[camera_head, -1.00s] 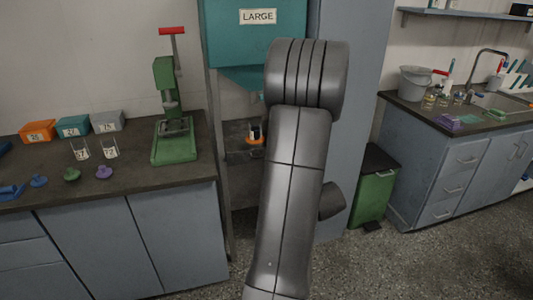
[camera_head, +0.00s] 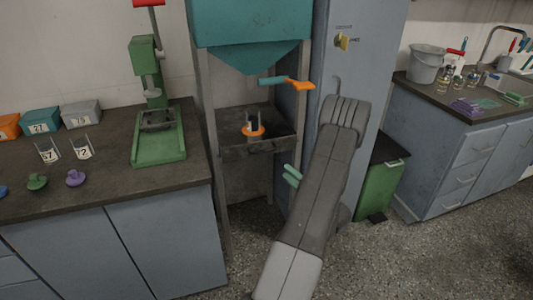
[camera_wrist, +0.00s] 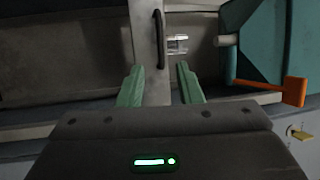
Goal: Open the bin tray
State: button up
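The dark bin tray (camera_head: 232,154) sits in the frame below the teal bin (camera_head: 250,28), with a black bar handle (camera_head: 262,148) on its front. The tray front (camera_wrist: 148,88) and handle (camera_wrist: 160,38) also show in the wrist view. The tray looks pushed in. My gripper (camera_head: 291,176) is to the right of the tray front and a little below it in the head view. In the wrist view my gripper (camera_wrist: 160,67) has its two green fingers apart and empty, with the handle ahead between them. Whether the fingers overlap the handle in depth is unclear.
An orange lever (camera_head: 298,84) sticks out below the bin, above the tray. An orange-ringed item (camera_head: 253,130) shows at the tray. A counter with a green press (camera_head: 160,140) stands left. A blue-grey cabinet (camera_head: 355,80) and green waste bin (camera_head: 378,190) stand right.

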aim_at(266, 154)
jog(key=x, duration=1.2)
jog(key=shift+w+a, duration=0.15)
jog(key=shift+w, duration=0.05)
jog(key=shift+c, duration=0.4)
grip_shut()
